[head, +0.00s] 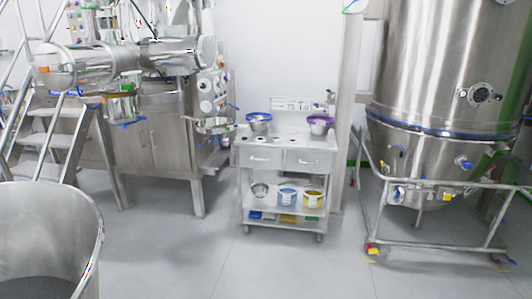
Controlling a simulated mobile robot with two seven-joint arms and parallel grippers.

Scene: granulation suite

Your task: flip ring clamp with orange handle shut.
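I cannot make out a ring clamp with an orange handle for certain. A small orange patch (90,100) shows beside the steel cylinder hanging under the left machine, too small to identify. A blue band (440,133) runs around the large steel vessel (440,60) at right, with small fittings below it. Neither of my grippers is in view.
A steel cart (287,172) with bowls on top stands at the back wall. The left machine (155,130) has steps (50,140) beside it. A large open drum (45,235) fills the lower left. A rail frame (430,248) surrounds the vessel's base. The middle floor is clear.

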